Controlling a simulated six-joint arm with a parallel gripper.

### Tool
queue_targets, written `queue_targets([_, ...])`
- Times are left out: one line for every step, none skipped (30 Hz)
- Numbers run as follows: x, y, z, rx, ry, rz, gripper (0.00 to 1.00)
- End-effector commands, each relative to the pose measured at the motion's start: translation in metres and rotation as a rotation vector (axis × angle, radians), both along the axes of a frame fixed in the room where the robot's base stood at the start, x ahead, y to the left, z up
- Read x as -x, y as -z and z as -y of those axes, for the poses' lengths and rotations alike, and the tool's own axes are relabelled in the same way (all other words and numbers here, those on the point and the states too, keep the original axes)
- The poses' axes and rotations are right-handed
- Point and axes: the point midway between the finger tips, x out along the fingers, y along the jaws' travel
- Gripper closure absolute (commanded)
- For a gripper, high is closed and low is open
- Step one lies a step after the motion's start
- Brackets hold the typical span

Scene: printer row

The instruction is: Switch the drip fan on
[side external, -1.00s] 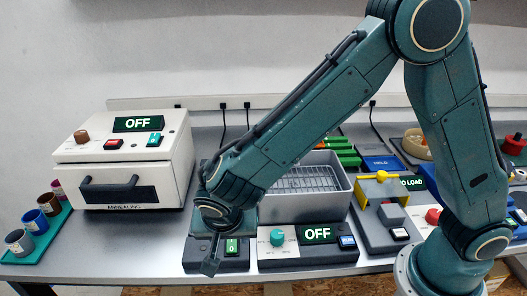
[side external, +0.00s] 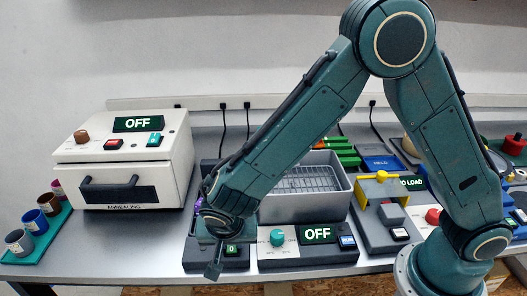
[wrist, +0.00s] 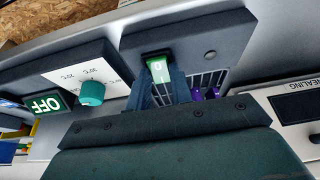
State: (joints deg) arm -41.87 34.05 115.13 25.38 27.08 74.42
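The drip fan is a dark grey unit (side external: 238,264) at the front of the bench, left of the temperature dial unit. Its green rocker switch (side external: 232,248) shows a 0. In the wrist view the green switch (wrist: 159,69) sits in a black frame on the dark panel, with the 0 visible.
Right of the fan stands a dial unit (side external: 278,238) with a display reading OFF (side external: 319,234). Behind is a grey metal basin (side external: 303,208). A white annealing oven (side external: 123,150), also reading OFF, stands at left. Purple items (wrist: 205,93) lie behind the fan's slots.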

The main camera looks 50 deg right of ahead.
Motion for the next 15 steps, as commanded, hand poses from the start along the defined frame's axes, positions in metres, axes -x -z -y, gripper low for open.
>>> queue_targets([0.0000,-0.0004,0.0000,0.000,0.000,0.000,1.00])
queue_targets([0.0000,-0.0004,0.0002,-0.002,0.001,-0.001,1.00])
queue_targets([-0.0003,-0.0004,0.0004,-0.004,0.001,-0.005,1.00])
queue_targets([-0.0004,-0.0004,0.0007,-0.007,0.002,-0.007,1.00])
queue_targets([-0.0008,-0.0006,0.0012,-0.011,0.004,-0.012,1.00])
queue_targets([-0.0011,-0.0006,0.0017,-0.020,0.004,-0.020,1.00])
queue_targets([-0.0013,-0.0007,0.0018,-0.027,0.004,-0.028,1.00])
queue_targets([-0.0017,-0.0008,0.0023,-0.035,0.005,-0.035,1.00])
queue_targets([-0.0024,-0.0010,0.0028,-0.049,0.005,-0.049,1.00])
queue_targets([-0.0028,-0.0012,0.0034,-0.060,0.006,-0.059,1.00])
queue_targets([-0.0030,-0.0012,0.0034,-0.071,0.005,-0.071,1.00])
queue_targets([-0.0036,-0.0013,0.0043,-0.087,0.007,-0.087,1.00])
queue_targets([-0.0040,-0.0014,0.0046,-0.099,0.007,-0.099,1.00])
queue_targets([-0.0045,-0.0014,0.0048,-0.111,0.006,-0.111,1.00])
queue_targets([-0.0050,-0.0014,0.0053,-0.127,0.007,-0.126,1.00])
